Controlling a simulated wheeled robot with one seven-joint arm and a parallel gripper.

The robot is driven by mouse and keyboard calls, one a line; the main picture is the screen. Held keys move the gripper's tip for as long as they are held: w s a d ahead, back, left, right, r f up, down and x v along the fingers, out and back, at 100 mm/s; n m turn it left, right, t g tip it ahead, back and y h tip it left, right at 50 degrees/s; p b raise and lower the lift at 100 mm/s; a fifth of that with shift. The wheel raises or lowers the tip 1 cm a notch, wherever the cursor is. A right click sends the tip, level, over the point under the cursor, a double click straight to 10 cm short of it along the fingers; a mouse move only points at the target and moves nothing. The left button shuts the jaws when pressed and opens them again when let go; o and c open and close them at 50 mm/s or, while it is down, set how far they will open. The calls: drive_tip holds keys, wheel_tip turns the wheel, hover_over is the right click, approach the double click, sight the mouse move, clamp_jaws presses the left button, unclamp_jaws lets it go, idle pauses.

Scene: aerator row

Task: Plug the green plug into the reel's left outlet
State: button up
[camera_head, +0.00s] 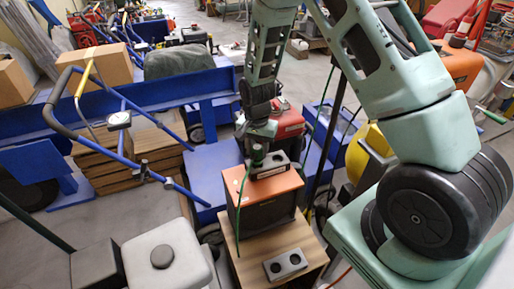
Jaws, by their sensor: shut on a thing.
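My gripper (261,150) points down just above a grey block (273,168) on top of an orange-topped dark box (256,203). It is shut on a small green piece, apparently the green plug (258,155), mostly hidden by the fingers. A thin green cable (239,205) hangs from there down the left side of the box. I cannot tell whether the plug touches the grey block. A second grey block (285,264) with two dark round sockets lies on the wooden surface in front. I cannot tell for certain which item is the reel.
The orange-topped box stands on a wooden crate (292,236). A white container (166,256) with a dark cap is to the left. Blue-framed carts and a blue-handled bar (121,150) stand further left. A red machine (290,122) is behind, and a yellow rounded thing (369,148) is right.

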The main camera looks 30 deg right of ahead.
drive_tip(key=shift+f+b, duration=1)
drive_tip(key=shift+f, duration=0.7)
drive_tip(key=o, duration=1.1)
drive_tip(key=shift+r, duration=0.15)
wheel_tip(320, 180, up, 17)
drive_tip(key=shift+r+p, duration=0.1)
drive_tip(key=shift+p, duration=0.2)
drive_tip(key=shift+a, duration=0.1)
